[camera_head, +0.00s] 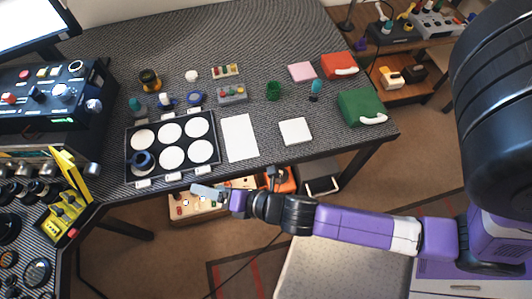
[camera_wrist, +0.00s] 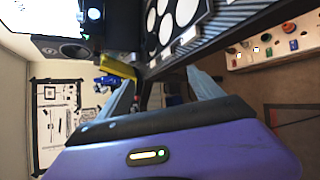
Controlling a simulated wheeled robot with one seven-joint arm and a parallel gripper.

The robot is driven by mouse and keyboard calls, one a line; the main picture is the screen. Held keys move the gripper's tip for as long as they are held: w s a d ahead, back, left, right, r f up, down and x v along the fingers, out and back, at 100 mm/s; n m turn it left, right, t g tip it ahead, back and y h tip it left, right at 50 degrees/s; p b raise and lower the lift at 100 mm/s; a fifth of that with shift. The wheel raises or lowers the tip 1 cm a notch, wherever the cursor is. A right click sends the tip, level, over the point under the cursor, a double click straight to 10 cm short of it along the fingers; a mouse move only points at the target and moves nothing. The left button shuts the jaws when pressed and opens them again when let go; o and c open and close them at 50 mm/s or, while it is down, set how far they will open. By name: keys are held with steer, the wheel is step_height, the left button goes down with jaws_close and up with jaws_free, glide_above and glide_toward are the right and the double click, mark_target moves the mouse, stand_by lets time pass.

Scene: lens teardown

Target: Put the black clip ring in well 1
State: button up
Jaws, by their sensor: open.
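The black tray (camera_head: 185,176) with round white wells lies at the table's front left. Small white labels sit along its edges, too small to read, so I cannot tell which well is well 1. A dark, round, ring-like piece (camera_head: 142,160) sits in the front-left well; I cannot tell whether it is the black clip ring. No other piece shows clearly as that ring. My gripper (camera_head: 208,192) is open and empty, just off the table's front edge, in front of the tray. In the wrist view its fingers (camera_wrist: 163,90) are spread, with part of the tray (camera_wrist: 185,38) beyond them.
Behind the tray stand a brass-and-black cylinder (camera_head: 150,80), a blue ring piece (camera_head: 194,98) and a green cup (camera_head: 273,91). A white sheet (camera_head: 240,138) and white pad (camera_head: 295,131) lie right of it. A yellow stand (camera_head: 66,215) is at left. An orange bin (camera_head: 283,180) is below the table.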

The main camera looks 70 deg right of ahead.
steer(key=s+d+r+m+t, duration=0.1)
steer(key=s+r+m, duration=1.6)
steer(key=m, duration=0.5)
steer(key=shift+s+d+m, duration=0.2)
steer(key=shift+s+m, duration=0.2)
steer(key=shift+s, duration=0.05)
